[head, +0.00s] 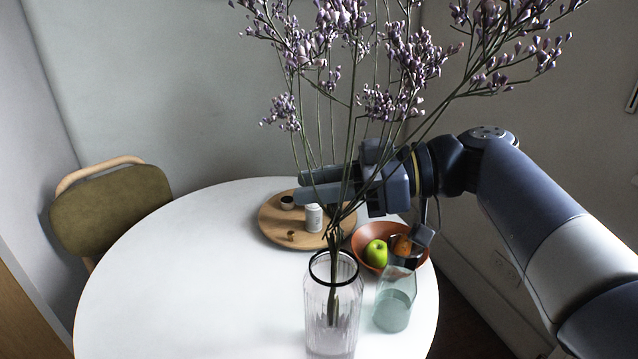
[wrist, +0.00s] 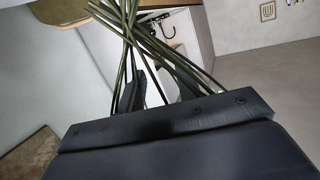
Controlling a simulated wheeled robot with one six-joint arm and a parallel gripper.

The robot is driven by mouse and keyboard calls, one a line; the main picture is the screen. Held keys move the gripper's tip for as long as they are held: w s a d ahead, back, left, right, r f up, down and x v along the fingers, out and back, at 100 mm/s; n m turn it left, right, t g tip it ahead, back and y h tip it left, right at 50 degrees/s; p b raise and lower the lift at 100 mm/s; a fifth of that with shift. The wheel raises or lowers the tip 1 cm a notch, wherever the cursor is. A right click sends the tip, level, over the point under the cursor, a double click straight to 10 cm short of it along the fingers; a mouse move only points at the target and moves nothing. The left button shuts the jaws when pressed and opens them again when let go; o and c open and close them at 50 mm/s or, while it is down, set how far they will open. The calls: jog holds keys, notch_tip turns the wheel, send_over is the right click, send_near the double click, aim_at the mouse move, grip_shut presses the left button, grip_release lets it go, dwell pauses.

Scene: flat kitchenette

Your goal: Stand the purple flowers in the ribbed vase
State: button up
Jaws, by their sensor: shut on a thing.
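The purple flowers (head: 410,60) are a tall bunch of thin dark stems with purple buds, spread wide at the top. My gripper (head: 325,184) is shut on the stems above the table, and the stems also show crossing in the wrist view (wrist: 150,45). The ribbed vase (head: 318,310) is clear glass with a dark rim and stands upright on the white table. The lower stem ends show within the vase's outline, below its rim, and appear to be inside it. Whether they touch the bottom cannot be told. The fingertips are partly hidden by stems.
The white round table (head: 150,270) has free room on its left. A greenish glass vessel (head: 393,308) stands just right of the vase. Behind are a brown bowl (head: 362,233) with fruit and a wooden tray (head: 272,232) with small items. A chair (head: 110,210) is at left.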

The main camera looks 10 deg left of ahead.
notch_tip(320, 180, down, 7)
jog(key=b, duration=0.7)
jog(key=shift+f, duration=0.1)
jog(key=o, duration=1.1)
jog(key=v, duration=1.1)
jog(key=shift+p, duration=0.4)
jog(key=shift+s+a, duration=0.1)
jog(key=shift+a, duration=0.1)
jog(key=x, duration=0.3)
jog(key=r+x, duration=0.1)
jog(key=x, duration=0.2)
jog(key=r+p+x, duration=0.1)
jog(key=x, duration=0.3)
jog(key=shift+a+f, duration=0.1)
jog(key=shift+a, duration=0.2)
